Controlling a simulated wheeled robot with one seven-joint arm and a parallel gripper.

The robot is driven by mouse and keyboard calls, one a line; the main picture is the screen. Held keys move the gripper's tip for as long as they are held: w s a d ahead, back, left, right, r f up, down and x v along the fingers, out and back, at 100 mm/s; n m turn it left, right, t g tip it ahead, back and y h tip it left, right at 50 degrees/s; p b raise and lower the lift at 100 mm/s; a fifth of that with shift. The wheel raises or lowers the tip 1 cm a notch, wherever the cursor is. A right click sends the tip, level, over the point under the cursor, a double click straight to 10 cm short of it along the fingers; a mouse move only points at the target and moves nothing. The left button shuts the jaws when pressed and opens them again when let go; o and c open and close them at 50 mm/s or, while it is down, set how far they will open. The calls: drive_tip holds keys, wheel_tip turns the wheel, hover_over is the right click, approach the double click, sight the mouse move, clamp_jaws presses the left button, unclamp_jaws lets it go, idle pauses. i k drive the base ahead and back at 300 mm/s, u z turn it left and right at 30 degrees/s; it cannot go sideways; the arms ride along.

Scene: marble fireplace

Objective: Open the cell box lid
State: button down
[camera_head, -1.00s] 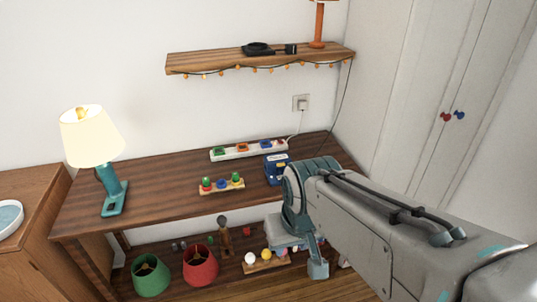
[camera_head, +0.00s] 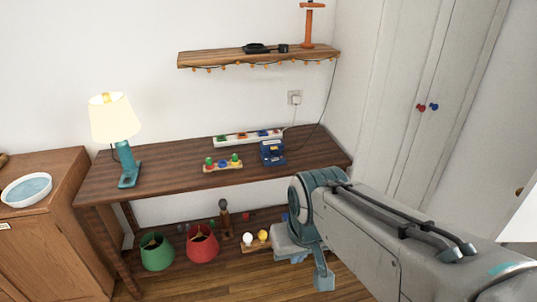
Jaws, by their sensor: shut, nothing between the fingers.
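The cell box appears to be the small blue box (camera_head: 272,152) at the right part of the wooden table, near its back. It has a pale patch on its front. At this size I cannot make out its lid clearly. My arm extends from the lower right, with a teal joint in front of the table's right end.
The brown table (camera_head: 165,173) holds a lit lamp (camera_head: 112,122), a power strip (camera_head: 233,141) and a block with coloured knobs (camera_head: 223,163). A wall shelf (camera_head: 215,59) hangs above. White cupboard doors (camera_head: 395,90) close the right side.

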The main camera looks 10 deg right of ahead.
sight(277, 144)
drive_tip(key=u, duration=0.25)
drive_tip(key=i, duration=1.25)
drive_tip(key=z, duration=0.3)
